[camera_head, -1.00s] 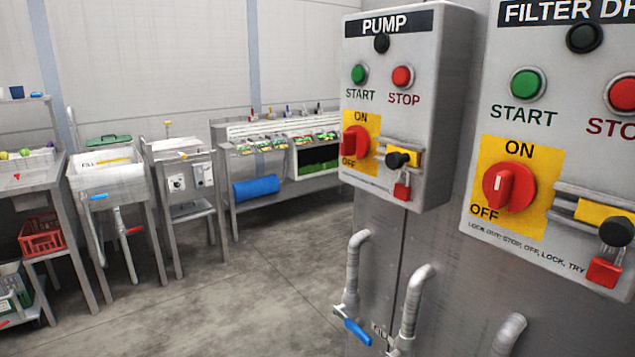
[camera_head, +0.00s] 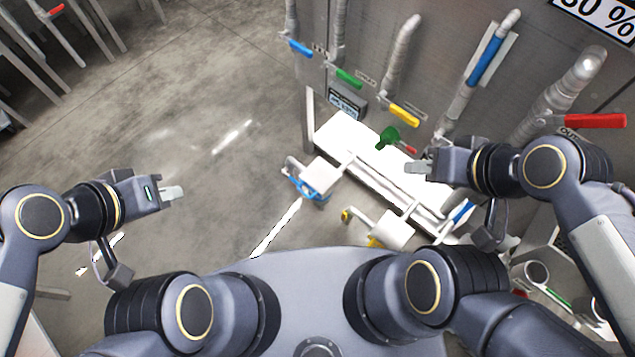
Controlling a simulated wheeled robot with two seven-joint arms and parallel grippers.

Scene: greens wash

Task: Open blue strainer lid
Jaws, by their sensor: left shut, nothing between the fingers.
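The blue strainer (camera_head: 318,175) is a pale box-like body with a blue bracket or clamp (camera_head: 305,186) on its near left side, low beside the machine. Its lid looks closed, but the detail is too small to be sure. My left gripper (camera_head: 173,193) is shut and empty over bare floor, well left of the strainer. My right gripper (camera_head: 417,168) is to the right of the strainer, apart from it, in front of the pipes; its fingers are too small to tell open from shut.
A similar strainer with yellow parts (camera_head: 388,232) sits to the right and nearer. Pipes with blue (camera_head: 301,48), green (camera_head: 349,78), yellow (camera_head: 404,115) and red (camera_head: 580,121) handles line the machine. A white trough (camera_head: 345,135) runs below.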

